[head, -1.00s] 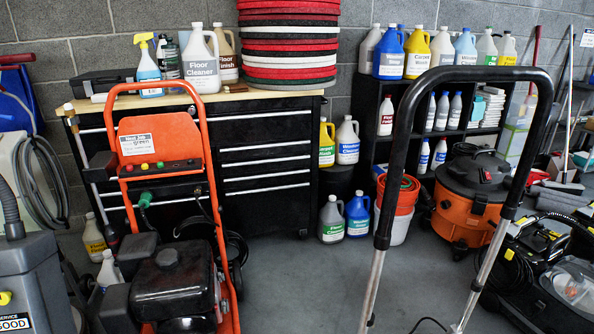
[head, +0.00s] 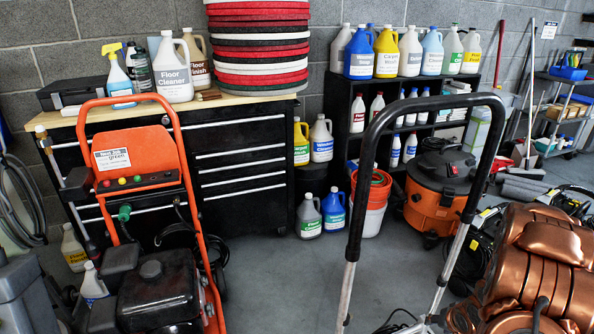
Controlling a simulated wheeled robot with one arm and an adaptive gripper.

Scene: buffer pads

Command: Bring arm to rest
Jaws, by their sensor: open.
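A large copper-coloured jointed body (head: 545,262) fills the lower right corner of the head view, close to the camera. It looks like part of my own arm, but I cannot be sure. No gripper fingers can be made out, and nothing is seen held. The stack of round red, black and white buffer pads (head: 258,45) stands on the wooden top of the black tool cabinet (head: 240,160), well away from the copper body.
An orange-framed machine (head: 145,160) stands at the front left. A black handle (head: 430,103) rises in the middle foreground. Shelves (head: 335,105) with bottles and an orange vacuum (head: 438,190) are behind it. Bare floor (head: 280,285) shows between the machine and the handle.

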